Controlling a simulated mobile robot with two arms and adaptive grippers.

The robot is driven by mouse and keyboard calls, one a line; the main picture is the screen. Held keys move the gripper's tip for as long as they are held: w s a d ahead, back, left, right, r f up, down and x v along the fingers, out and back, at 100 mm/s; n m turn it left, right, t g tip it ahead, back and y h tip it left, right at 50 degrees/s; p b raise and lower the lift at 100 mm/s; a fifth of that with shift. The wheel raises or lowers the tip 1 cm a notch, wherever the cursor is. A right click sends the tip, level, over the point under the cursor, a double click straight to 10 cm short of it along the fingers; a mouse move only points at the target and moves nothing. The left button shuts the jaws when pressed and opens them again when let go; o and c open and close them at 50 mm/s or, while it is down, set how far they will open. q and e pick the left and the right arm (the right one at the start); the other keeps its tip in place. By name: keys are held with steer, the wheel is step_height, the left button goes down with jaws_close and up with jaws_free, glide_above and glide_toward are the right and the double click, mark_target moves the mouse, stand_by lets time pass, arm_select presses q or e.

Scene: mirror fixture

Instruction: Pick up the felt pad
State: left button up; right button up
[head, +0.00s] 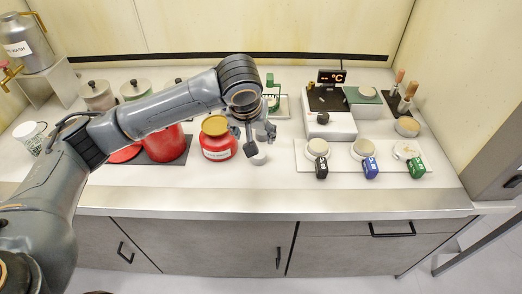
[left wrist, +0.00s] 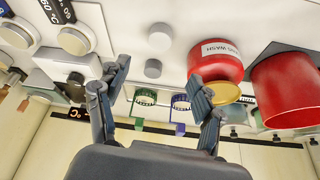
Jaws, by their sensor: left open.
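My left gripper (head: 262,134) is open above the counter, to the right of the red wash jar. Its two fingers are spread apart in the left wrist view (left wrist: 158,75), with nothing held. Two small pale grey round pieces lie on the counter there, one nearer the fingers (left wrist: 153,68) and one farther off (left wrist: 160,36). In the head view a pale round piece (head: 258,157) shows just below the gripper, partly covered by it. I cannot tell for sure which of these is the felt pad. My right gripper is not in view.
A red jar with a yellow lid (head: 217,150) stands left of the gripper, with a larger red container (head: 165,146) beyond. A white tray (head: 330,166) with several tagged round pots is at the right. A temperature display (head: 332,77) stands behind. The counter's front strip is clear.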

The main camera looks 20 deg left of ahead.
arm_select(q)
glide_above(256, 158)
steer(key=s, duration=0.2)
step_height(256, 158, down, 5)
steer(key=shift+w+f+p, duration=0.35)
steer(key=shift+w+f, duration=0.6)
steer(key=shift+f, duration=0.3)
steer(key=p+x, duration=0.1)
steer(key=x, duration=0.2)
steer(key=shift+w+d+f, duration=0.1)
steer(key=shift+w+f, duration=0.05)
steer(key=shift+f, duration=0.15)
steer(key=shift+w+f, duration=0.2)
steer(key=shift+f, duration=0.25)
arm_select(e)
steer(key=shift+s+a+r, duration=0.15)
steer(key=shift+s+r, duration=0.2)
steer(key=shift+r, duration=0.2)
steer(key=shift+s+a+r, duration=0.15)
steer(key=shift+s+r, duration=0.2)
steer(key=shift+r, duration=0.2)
arm_select(q)
steer(key=c, duration=0.9)
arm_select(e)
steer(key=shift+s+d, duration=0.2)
